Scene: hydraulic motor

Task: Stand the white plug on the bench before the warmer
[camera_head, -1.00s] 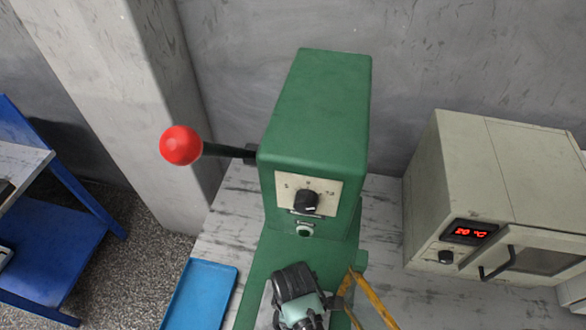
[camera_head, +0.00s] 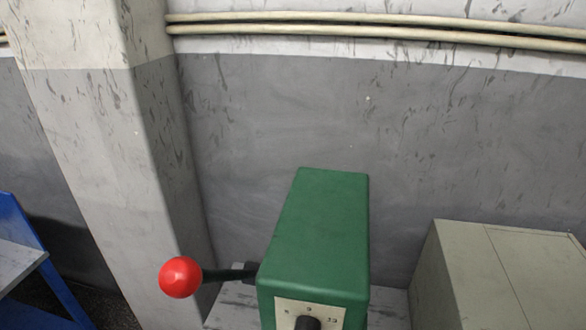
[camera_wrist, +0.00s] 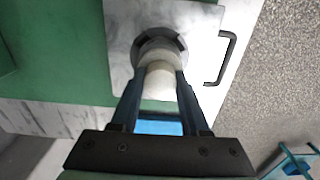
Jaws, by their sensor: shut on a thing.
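My gripper (camera_wrist: 158,82) shows in the wrist view, its two dark fingers shut on the white plug (camera_wrist: 159,84). The plug is a pale round piece. Its far end overlaps a dark ring (camera_wrist: 147,48) on a bright metal plate; I cannot tell whether it sits in the ring or is held above it. The warmer (camera_head: 485,275) is the beige box at the lower right of the head view, with only its upper part in frame. My gripper and the plug are not in the head view.
A green machine (camera_head: 318,235) with a red-knobbed lever (camera_head: 180,277) stands left of the warmer. Little of the bench (camera_head: 232,307) shows. The plate (camera_wrist: 120,22) has a dark handle (camera_wrist: 229,60) on its right. A blue surface (camera_wrist: 158,127) shows between the fingers.

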